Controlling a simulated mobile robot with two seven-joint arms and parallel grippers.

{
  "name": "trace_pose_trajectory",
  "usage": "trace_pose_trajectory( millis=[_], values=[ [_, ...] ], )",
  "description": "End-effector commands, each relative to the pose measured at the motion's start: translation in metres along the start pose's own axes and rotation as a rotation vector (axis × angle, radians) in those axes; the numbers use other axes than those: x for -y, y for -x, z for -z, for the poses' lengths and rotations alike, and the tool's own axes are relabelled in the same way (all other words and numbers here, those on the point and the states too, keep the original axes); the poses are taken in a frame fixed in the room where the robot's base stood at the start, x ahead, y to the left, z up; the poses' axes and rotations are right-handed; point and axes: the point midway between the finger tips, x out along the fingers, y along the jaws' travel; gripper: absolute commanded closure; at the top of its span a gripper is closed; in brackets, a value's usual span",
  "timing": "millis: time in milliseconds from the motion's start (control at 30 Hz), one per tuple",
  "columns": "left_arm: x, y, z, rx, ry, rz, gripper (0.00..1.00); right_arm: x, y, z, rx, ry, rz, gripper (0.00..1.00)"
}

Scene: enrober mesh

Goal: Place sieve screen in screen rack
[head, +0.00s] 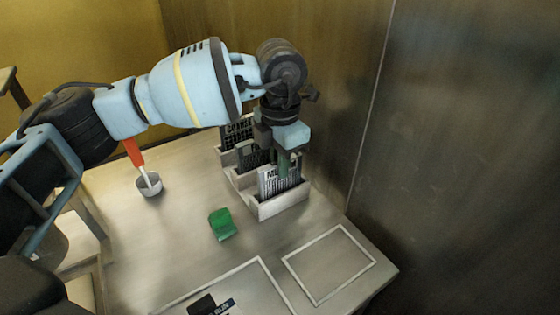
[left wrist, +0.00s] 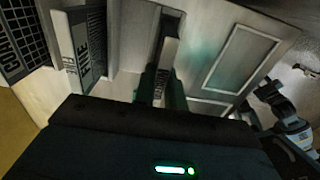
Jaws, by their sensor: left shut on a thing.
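My left gripper (head: 289,163) is shut on a sieve screen (head: 272,186), a pale-topped plate with dark vertical bars and partly readable lettering. The screen stands roughly upright at the nearest slot of the white screen rack (head: 283,206). Its lower edge is hidden behind the rack's front wall, so I cannot tell how deep it sits. In the left wrist view the fingers (left wrist: 161,88) clasp the screen (left wrist: 167,52) edge-on. Two other labelled screens stand farther back in the rack, one marked coarse (head: 238,131).
A green block (head: 222,224) lies on the table left of the rack. Two pale outlined rectangles (head: 318,299) mark the front; a dark labelled item lies in the left one. A metal wall (head: 450,150) rises at right.

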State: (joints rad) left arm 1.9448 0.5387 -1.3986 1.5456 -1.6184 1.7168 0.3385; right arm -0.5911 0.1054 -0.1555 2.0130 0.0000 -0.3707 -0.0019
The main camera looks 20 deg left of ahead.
Motion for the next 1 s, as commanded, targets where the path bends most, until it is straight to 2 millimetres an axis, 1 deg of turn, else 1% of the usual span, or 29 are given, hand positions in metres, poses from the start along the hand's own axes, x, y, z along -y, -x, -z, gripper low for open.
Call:
trace_pose_trajectory(
  millis=[400,433,567,867,1000],
  values=[
    [0.0,-0.005,0.0,0.001,-0.001,-0.001,1.0,0.0,-0.001,0.0,-0.001,0.001,0.0,0.64],
    [0.0,-0.005,0.0,0.001,-0.001,-0.001,0.84,0.0,0.0,0.0,-0.001,0.001,0.0,0.64],
    [0.0,-0.005,0.0,0.001,-0.001,-0.001,0.67,0.0,0.0,0.0,-0.001,0.001,0.0,0.64],
    [0.0,-0.004,0.0,0.002,-0.001,-0.001,0.66,0.0,0.0,0.001,-0.001,0.001,0.0,0.64],
    [0.0,0.006,-0.001,0.004,-0.001,-0.001,0.66,0.0,0.0,0.001,-0.001,0.001,0.0,0.64]
  ],
)
